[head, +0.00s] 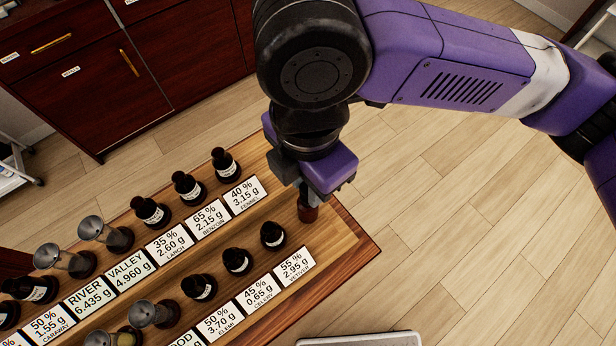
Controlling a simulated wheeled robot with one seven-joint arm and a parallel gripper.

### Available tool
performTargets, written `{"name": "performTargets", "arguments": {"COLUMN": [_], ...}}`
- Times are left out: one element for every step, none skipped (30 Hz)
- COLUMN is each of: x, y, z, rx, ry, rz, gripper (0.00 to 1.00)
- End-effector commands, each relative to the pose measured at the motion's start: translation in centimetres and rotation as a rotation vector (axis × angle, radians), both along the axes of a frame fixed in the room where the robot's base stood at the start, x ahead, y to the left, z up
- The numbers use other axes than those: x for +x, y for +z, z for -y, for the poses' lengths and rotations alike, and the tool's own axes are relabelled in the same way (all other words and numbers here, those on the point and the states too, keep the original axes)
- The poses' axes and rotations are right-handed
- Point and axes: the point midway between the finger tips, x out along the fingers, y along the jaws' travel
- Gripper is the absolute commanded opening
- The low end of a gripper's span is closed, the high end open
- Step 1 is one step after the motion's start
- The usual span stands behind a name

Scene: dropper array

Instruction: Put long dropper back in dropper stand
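My gripper (314,192) hangs, pointing down, over the far right end of the wooden bottle board. Its purple body hides most of the fingers and whatever is between them. A small reddish-brown cylinder (308,213) shows just under the gripper, above or on the board. It may be the dropper stand, but I cannot tell for sure. I cannot make out the long dropper; it may be hidden by the gripper.
The wooden board (345,248) carries two rows of dark bottles (273,236) with white label cards (295,266). Grey metal cups (91,228) stand among the bottles at left. A pale tray (360,340) shows at the bottom edge. Dark red cabinets (80,90) stand behind.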

Motion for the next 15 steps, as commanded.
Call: {"name": "performTargets", "arguments": {"x": [0.0,-0.01,-0.01,-0.01,-0.01,-0.01,-0.01,-0.01,-0.01,-0.01,-0.02,-0.01,-0.01,0.0,-0.01], "y": [0.03,0.04,0.04,0.04,0.04,0.04,0.03,0.03,0.03,0.03,0.03,0.06,0.14,0.26,0.52], "z": [0.0,-0.01,-0.01,-0.01,-0.01,-0.01,-0.01,-0.01,-0.02,-0.02,-0.01,-0.02,-0.02,-0.02,-0.03], "rx": [0.0,0.0,0.0,0.0,0.0,0.0,0.0,0.0,0.0,0.0,0.0,0.0,0.0,0.0,0.0], "ry": [0.0,0.0,0.0,0.0,0.0,0.0,0.0,0.0,0.0,0.0,0.0,0.0,0.0,0.0,0.0], "rz": [0.0,0.0,0.0,0.0,0.0,0.0,0.0,0.0,0.0,0.0,0.0,0.0,0.0,0.0,0.0], "gripper": [0.34,0.4,0.48,0.5,0.5,0.5,0.5,0.5,0.5,0.5,0.5,0.5,0.5,0.5,0.5]}}
